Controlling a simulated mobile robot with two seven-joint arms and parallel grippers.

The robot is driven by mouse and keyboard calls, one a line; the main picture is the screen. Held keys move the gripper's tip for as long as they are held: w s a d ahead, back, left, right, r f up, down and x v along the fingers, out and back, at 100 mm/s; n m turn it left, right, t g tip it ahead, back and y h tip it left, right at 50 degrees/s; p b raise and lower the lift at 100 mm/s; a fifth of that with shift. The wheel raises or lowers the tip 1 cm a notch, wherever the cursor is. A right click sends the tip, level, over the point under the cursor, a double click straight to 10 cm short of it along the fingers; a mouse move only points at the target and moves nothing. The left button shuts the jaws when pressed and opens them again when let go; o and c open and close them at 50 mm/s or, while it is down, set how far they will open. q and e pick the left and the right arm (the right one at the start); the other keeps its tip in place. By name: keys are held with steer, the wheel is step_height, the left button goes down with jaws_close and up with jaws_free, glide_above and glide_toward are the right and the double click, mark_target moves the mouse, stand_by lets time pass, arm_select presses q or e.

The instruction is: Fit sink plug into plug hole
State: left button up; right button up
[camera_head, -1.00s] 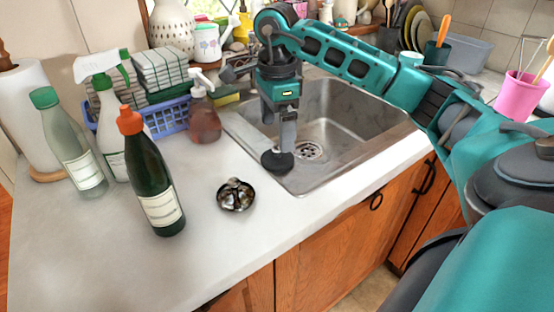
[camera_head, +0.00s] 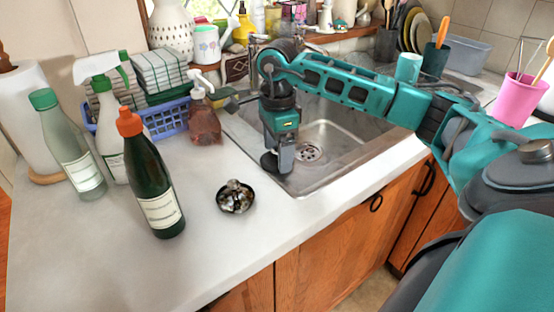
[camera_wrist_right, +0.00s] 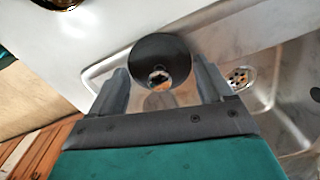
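The sink plug is a black disc (camera_head: 268,162) lying on the near left rim of the steel sink. In the right wrist view the plug (camera_wrist_right: 150,48) shows with a small shiny knob at its middle. My right gripper (camera_head: 280,158) points down right over the plug, and a finger hides part of it. In the right wrist view my right gripper (camera_wrist_right: 160,74) is open, with one finger on each side of the plug and gaps beside it. The plug hole (camera_head: 308,152) is open in the sink floor, right of the gripper; it also shows in the wrist view (camera_wrist_right: 239,77). My left gripper is not in view.
A dark bowl (camera_head: 236,207) with shiny contents stands on the counter near the plug. The counter front is clear.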

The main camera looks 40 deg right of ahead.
steer(key=c, duration=0.5)
steer(key=shift+r, duration=0.1)
